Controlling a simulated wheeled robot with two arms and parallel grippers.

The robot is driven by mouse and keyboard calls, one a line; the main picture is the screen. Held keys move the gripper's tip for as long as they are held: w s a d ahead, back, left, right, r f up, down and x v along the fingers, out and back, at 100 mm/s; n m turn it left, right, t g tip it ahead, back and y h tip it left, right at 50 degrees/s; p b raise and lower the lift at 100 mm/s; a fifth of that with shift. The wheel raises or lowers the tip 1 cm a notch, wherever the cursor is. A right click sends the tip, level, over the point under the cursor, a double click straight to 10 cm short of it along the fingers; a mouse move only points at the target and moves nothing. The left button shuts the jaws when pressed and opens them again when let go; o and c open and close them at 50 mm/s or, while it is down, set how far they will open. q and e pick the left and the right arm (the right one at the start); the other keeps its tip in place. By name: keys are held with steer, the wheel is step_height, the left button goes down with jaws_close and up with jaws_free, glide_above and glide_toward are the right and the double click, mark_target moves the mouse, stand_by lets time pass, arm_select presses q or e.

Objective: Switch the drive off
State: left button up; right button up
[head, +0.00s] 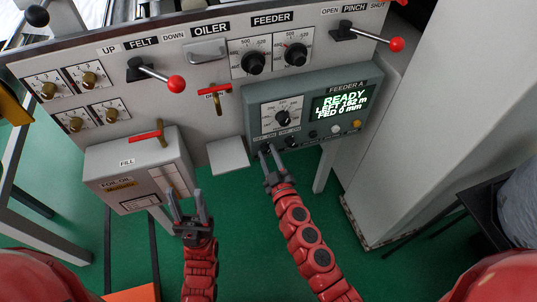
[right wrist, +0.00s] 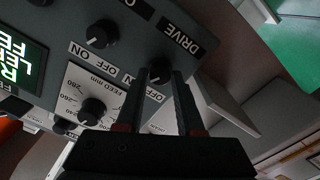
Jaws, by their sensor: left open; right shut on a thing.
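The grey FEEDER A box (head: 254,118) hangs under the panel. Its lit display (head: 341,103) reads READY, LEFT 182 m, FED 0 mm. In the right wrist view the black drive knob (right wrist: 160,68) sits beside the DRIVE label (right wrist: 181,37), with OFF and ON marks near it. My right gripper (head: 270,157) reaches the lower left of the box. Its fingers (right wrist: 164,80) are shut on the drive knob, one on each side. Which mark the knob points to is unclear. My left gripper (head: 187,200) is open and empty, below and left of the box.
A second black knob (right wrist: 103,33) and the feed dial (right wrist: 92,110) are close to my right fingers. The grey oil box (head: 150,165) with a red-handled tap (head: 146,135) stands near my left gripper. Red-knobbed levers (head: 176,83) stick out above. Green floor lies below.

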jaws_close()
steer(key=n+b, duration=0.1)
steer(key=n, duration=0.4)
steer(key=shift+a+f+b, duration=0.1)
steer(key=shift+b, duration=0.3)
steer(key=n, duration=0.3)
steer(key=shift+b, duration=0.35)
steer(key=shift+n+b, duration=0.35)
steer(key=shift+n, duration=1.55)
